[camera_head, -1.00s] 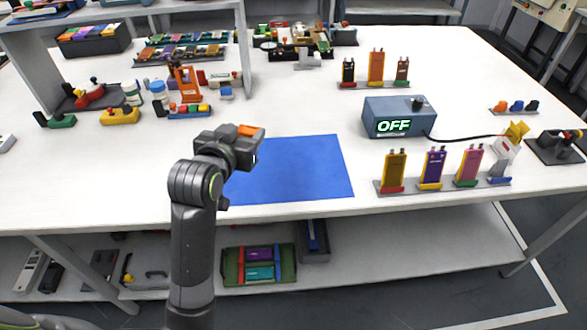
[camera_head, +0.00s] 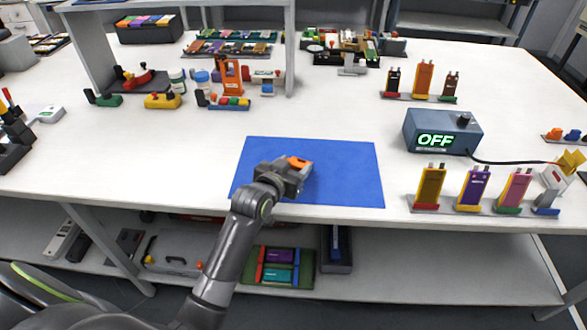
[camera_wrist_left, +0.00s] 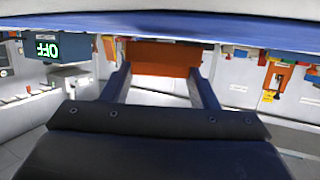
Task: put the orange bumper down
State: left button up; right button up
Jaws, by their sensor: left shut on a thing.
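The orange bumper (camera_head: 299,163) is in my left gripper (camera_head: 293,172), over the blue mat (camera_head: 345,178) in the head view. In the left wrist view the orange bumper (camera_wrist_left: 160,58) spans the gap between the two dark fingers of my left gripper (camera_wrist_left: 160,80), which is shut on it. The blue mat (camera_wrist_left: 130,24) shows as a band close by the bumper. Whether the bumper touches the mat cannot be told. My right gripper is not in view.
A box reading OFF (camera_head: 442,132) stands right of the mat, with a rack of upright pouch cells (camera_head: 472,188) in front of it. A yellow part (camera_head: 162,101) and an orange stand (camera_head: 231,78) sit behind left. Most of the mat is clear.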

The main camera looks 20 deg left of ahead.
pick_arm(q)
jog(key=shift+f, duration=0.35)
jog(key=shift+f, duration=0.1)
jog(key=o, duration=0.9)
jog(key=shift+o, duration=0.2)
